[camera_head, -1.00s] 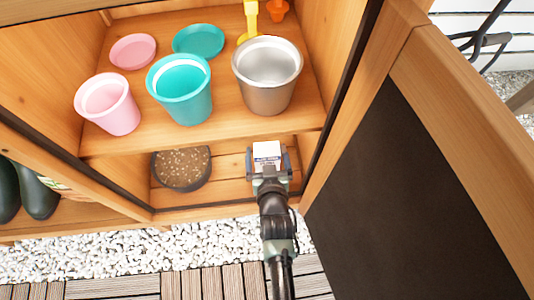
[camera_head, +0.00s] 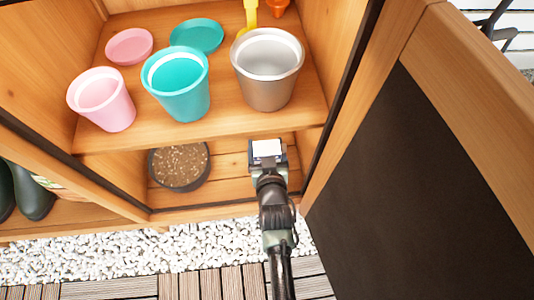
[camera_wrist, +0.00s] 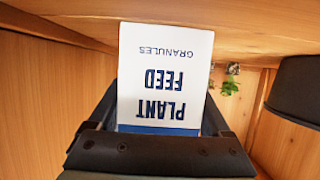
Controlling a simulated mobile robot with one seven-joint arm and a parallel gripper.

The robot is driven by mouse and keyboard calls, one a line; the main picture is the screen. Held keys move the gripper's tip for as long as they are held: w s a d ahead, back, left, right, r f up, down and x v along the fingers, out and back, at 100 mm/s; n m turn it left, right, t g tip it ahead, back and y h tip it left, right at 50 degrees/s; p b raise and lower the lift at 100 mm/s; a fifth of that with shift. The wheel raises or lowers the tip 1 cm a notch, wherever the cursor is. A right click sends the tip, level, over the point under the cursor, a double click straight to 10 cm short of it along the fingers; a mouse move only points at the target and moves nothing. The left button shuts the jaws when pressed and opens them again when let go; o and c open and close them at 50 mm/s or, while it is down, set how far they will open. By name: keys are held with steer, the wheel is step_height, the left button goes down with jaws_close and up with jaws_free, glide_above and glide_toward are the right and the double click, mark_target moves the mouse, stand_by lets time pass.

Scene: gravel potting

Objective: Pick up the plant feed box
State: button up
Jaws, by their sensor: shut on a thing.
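The plant feed box (camera_wrist: 163,75) is white with dark blue lettering and a blue band, and it appears upside down in the wrist view. In the head view only its white top (camera_head: 267,149) shows, at the right of the cabinet's lower compartment. My gripper (camera_head: 267,156) is shut on the box, with a dark finger on each side of it. In the wrist view the gripper (camera_wrist: 160,140) spans the bottom of the picture around the box. I cannot tell whether the box touches the shelf floor.
A dark round bowl of brown granules (camera_head: 180,165) stands left of the box. The upper shelf (camera_head: 215,125) is close above, with a pink pot (camera_head: 105,105), a teal pot (camera_head: 180,92) and a metal pot (camera_head: 267,75). The open door (camera_head: 400,190) stands at the right.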

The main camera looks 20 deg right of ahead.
step_height(320, 180, up, 10)
steer(key=p, duration=0.7)
steer(key=shift+p, duration=0.4)
